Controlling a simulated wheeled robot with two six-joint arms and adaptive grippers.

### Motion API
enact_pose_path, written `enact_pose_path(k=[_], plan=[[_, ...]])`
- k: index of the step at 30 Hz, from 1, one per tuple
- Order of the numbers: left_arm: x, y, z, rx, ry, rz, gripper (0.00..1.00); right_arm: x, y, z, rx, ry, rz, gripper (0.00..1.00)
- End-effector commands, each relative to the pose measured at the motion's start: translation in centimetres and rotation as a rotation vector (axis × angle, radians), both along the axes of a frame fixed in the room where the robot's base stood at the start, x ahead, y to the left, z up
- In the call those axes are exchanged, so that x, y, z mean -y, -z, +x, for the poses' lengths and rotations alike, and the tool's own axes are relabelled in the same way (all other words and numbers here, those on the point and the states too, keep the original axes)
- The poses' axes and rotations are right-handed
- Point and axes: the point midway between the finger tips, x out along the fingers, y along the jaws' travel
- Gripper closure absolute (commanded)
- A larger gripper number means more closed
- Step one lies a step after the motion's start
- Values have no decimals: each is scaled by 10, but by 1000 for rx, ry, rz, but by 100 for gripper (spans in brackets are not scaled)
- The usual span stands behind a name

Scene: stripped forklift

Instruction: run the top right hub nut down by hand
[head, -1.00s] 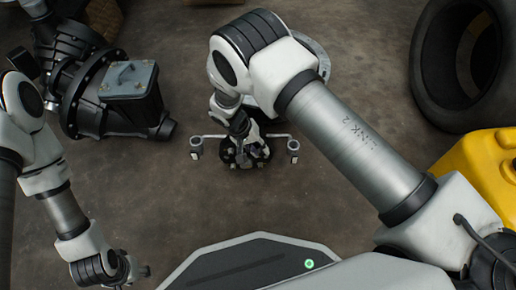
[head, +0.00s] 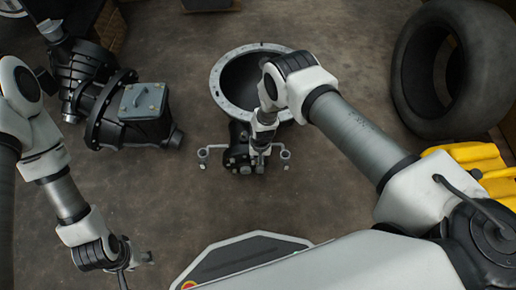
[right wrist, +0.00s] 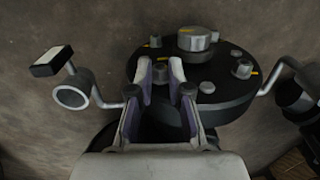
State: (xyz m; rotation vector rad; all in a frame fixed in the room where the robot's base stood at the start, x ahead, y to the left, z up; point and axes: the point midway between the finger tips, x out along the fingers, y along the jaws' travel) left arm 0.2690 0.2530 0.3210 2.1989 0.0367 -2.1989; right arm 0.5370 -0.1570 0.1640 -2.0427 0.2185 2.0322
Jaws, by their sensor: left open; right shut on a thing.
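The dark hub (head: 240,158) sits in the middle of the head view, between two pale side brackets. In the right wrist view it is a black round face (right wrist: 225,88) with several grey nuts or studs, some marked yellow, around a larger raised centre (right wrist: 196,38). My right gripper (right wrist: 160,70) is shut on a small grey hub nut (right wrist: 160,74) at the near left of the hub face in that view. The fingers partly hide this nut, and its seating depth cannot be told. My left gripper (head: 143,259) is open and empty at lower left, away from the hub.
A large round grey ring (head: 222,88) lies behind the hub. A black drive unit with a grey box (head: 145,101) stands at left. A black tyre (head: 405,65) and a yellow object (head: 468,152) are at right. Bracket loops (right wrist: 72,96) flank the hub. Floor between is clear.

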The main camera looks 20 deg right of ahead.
Motion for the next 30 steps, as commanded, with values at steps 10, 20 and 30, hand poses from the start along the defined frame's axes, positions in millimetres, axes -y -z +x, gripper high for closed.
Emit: enact_pose_path(k=[10, 20, 30], plan=[[0, 1, -1, -1, 0, 0, 53, -3, 1, 3, 8, -6, 5, 66], [0, 41, 0, 0, 0, 0, 53, -5, 15, 4, -6, -11, -26, 66], [-1, 143, 1, 2, -5, 1, 53, -4, 17, 3, -54, -11, -218, 66]])
